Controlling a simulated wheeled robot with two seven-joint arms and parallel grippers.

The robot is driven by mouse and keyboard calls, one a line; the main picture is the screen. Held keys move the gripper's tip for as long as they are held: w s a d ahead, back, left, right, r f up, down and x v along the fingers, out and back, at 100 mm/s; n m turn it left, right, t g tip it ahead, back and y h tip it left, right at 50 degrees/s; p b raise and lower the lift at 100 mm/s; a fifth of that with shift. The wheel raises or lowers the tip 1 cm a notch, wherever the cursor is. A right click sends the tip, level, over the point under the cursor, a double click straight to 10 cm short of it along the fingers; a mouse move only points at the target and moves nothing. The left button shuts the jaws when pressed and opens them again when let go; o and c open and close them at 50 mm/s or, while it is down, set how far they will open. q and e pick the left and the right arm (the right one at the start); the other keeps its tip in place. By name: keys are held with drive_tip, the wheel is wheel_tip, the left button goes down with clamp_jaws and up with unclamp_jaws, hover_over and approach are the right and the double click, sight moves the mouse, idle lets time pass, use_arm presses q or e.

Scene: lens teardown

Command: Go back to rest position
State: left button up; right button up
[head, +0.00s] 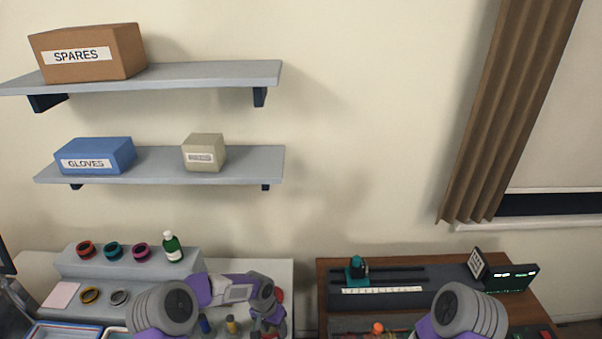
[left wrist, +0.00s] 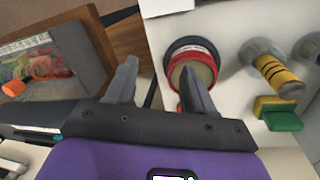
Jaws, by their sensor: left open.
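My left gripper (left wrist: 160,82) is open in the left wrist view, with its two fingers apart and nothing between them. The left finger is over the gap and wooden edge between the tables; the right finger overlaps a red-rimmed round part (left wrist: 192,60) on the white table. I cannot tell whether they touch. In the head view my left gripper (head: 268,325) is low in the picture, partly hidden by its own wrist, above the white table's right side. Of my right arm only the upper part shows at the bottom right; its gripper is out of view.
A yellow-black striped cylinder (left wrist: 278,75) and a green-yellow block (left wrist: 278,113) stand near the gripper. Coloured rings (head: 112,250) and a green bottle (head: 172,246) sit on a stepped stand. The wooden bench (head: 322,275) is at right, beyond a gap. Shelves hang above.

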use_arm(q)
drive_tip(key=s+f+n+h, duration=0.1)
drive_tip(key=s, duration=0.3)
drive_tip(key=s+d+f+n+h, duration=0.1)
drive_tip(key=s+f, duration=0.1)
drive_tip(key=s, duration=0.3)
drive_tip(key=s+d+f+n+h, duration=0.1)
drive_tip(key=s+f, duration=0.1)
drive_tip(key=s, duration=0.3)
drive_tip(key=shift+s+d, duration=0.2)
drive_tip(key=shift+s, duration=0.05)
drive_tip(key=s+a+n+t, duration=0.1)
drive_tip(key=s+a+n, duration=0.3)
drive_tip(key=s, duration=0.7)
wheel_tip(320, 180, down, 14)
drive_tip(key=b, duration=1.3)
drive_tip(key=shift+w+y+b, duration=0.15)
drive_tip(key=shift+y+b, duration=0.15)
drive_tip(key=shift+y, duration=0.1)
